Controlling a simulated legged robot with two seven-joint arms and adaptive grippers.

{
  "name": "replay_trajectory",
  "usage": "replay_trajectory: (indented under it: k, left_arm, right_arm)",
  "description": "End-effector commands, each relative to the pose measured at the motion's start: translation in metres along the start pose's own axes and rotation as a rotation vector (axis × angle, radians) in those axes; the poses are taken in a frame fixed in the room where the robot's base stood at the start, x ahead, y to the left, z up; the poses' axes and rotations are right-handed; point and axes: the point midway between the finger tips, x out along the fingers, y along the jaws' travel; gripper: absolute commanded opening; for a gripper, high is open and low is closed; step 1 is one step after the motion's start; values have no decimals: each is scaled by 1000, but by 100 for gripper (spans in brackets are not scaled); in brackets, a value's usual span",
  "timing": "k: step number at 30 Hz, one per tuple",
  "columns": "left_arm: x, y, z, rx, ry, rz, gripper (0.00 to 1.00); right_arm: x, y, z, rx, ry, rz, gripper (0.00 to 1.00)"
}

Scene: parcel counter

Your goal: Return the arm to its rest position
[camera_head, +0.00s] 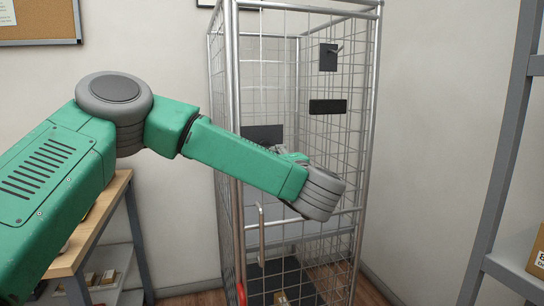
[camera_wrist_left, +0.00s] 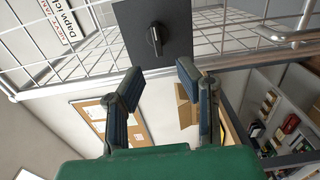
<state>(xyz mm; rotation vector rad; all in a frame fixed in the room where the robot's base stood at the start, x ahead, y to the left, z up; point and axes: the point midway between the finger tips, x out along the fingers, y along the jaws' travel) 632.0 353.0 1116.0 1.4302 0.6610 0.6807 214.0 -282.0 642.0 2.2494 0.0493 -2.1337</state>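My left arm (camera_head: 250,160), green with grey joints, reaches in from the left in the head view and ends in front of a wire cage. Its gripper is hidden there behind the wrist. In the left wrist view my left gripper (camera_wrist_left: 160,82) has its two dark blue-grey fingers spread apart, with nothing held between them. A dark plate with a turn knob (camera_wrist_left: 155,38) shows beyond the fingertips, apart from them as far as I can see. My right gripper is in neither view.
The tall wire cage (camera_head: 373,90) has metal posts and carries a dark plate with a handle (camera_head: 328,57) and a plain black plate (camera_head: 328,107). A wooden-topped table (camera_head: 112,192) stands at left below my arm. Grey shelving (camera_head: 497,150) with a cardboard box (camera_head: 537,262) is at right.

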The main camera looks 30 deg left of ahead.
Motion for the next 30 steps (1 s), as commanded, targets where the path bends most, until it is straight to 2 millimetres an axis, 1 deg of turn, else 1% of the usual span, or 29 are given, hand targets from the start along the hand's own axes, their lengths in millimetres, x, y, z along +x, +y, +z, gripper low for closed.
replay_trajectory:
  k: [1,3,6,21,23,26,29,30]
  left_arm:
    - [-7,0,1,0,-4,0,30]
    - [-14,0,1,1,-2,0,30]
    - [-18,-1,1,1,-1,-1,30]
    - [-20,0,0,0,-1,0,30]
    - [-20,-3,2,8,-8,-1,30]
    - [-27,-22,11,69,-65,-2,30]
    - [-44,-67,29,212,-199,-11,30]
    - [-54,-91,36,289,-270,-18,30]
  right_arm:
    - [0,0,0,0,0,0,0]
    - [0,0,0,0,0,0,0]
    - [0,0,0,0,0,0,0]
    - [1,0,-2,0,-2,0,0]
    - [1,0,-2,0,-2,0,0]
    - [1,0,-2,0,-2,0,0]
    - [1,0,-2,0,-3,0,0]
    - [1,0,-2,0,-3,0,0]
